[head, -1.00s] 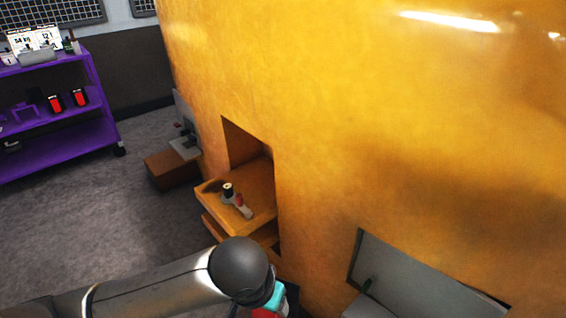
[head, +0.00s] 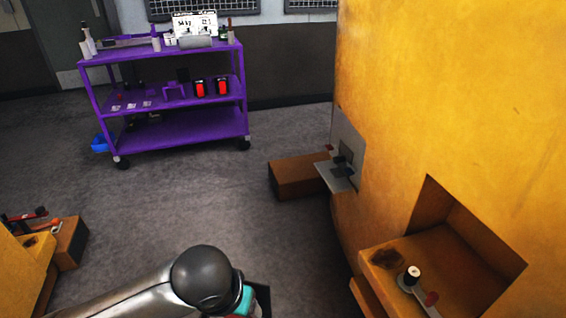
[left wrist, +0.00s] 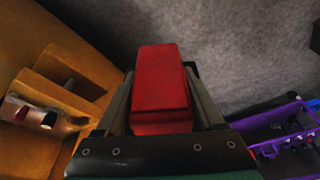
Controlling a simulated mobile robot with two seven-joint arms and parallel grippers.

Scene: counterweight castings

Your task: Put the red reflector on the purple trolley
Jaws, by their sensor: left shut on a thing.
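The red reflector (left wrist: 161,88) is a red block held between the two fingers of my left gripper (left wrist: 160,72), which is shut on it, in the left wrist view. In the head view my left arm comes in at the bottom; its gripper is mostly hidden behind the dark wrist joint and cut off by the lower edge. The purple trolley (head: 180,142) stands across the floor at the upper left, well apart from the gripper. It also shows at the lower right of the left wrist view (left wrist: 282,118). My right gripper is not in view.
The trolley's top and middle shelves carry several items, including two black-and-red pieces (head: 211,88). The lower shelf is mostly bare. A large yellow casting (head: 420,110) fills the right, with a brown block (head: 298,177) beside it. Grey floor (head: 200,200) lies open before the trolley.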

